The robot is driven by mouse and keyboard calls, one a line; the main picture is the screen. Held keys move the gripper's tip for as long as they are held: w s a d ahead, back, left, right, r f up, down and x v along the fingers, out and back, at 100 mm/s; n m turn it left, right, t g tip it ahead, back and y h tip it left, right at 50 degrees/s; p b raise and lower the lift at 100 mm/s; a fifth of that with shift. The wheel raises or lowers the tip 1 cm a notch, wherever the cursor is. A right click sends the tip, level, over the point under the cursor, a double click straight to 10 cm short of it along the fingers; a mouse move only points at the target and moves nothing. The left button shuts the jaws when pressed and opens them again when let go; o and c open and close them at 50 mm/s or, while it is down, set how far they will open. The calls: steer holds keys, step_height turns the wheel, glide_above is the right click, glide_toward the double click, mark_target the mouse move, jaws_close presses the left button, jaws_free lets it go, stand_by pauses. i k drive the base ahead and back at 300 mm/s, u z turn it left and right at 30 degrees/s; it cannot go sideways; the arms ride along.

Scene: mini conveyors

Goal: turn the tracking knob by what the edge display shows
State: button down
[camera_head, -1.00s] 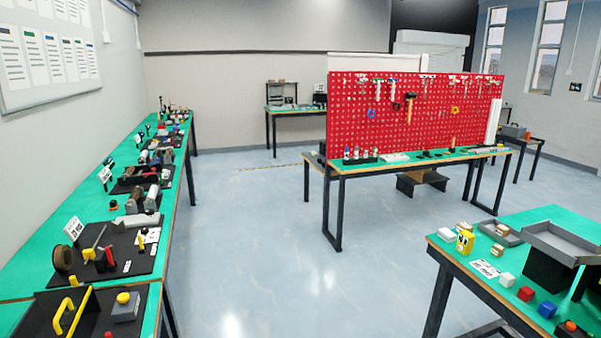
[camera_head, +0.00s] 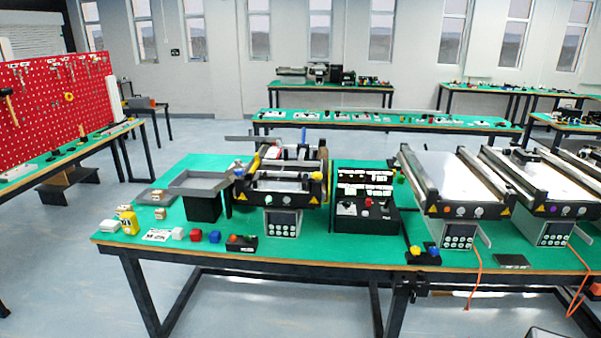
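Several mini conveyors stand on a long green-topped table. A short one (camera_head: 283,184) is left of centre. Longer ones with pale belts follow to the right, a nearer one (camera_head: 450,172) and another (camera_head: 530,177). Their front rails carry small round knobs, such as a pale knob (camera_head: 461,211); I cannot tell which is the tracking knob. A black box with lit displays (camera_head: 365,190) stands between the short conveyor and the longer ones. Its text is too small to read, and I cannot tell whether it is the edge display. My gripper is not in view.
A grey tray (camera_head: 200,184) on a black stand and small coloured blocks (camera_head: 195,235) sit at the table's left. Orange cables (camera_head: 477,275) hang off the front edge. A red pegboard (camera_head: 50,110) stands far left. The floor (camera_head: 60,270) at front left is clear.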

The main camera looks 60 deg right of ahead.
mark_target(317, 175)
steer(key=u, duration=0.75)
steer(key=k, duration=0.15)
steer(key=z, duration=2.45)
steer(key=i, duration=0.6)
steer(key=z, duration=0.2)
steer(key=k, duration=0.6)
steer(key=u, duration=0.05)
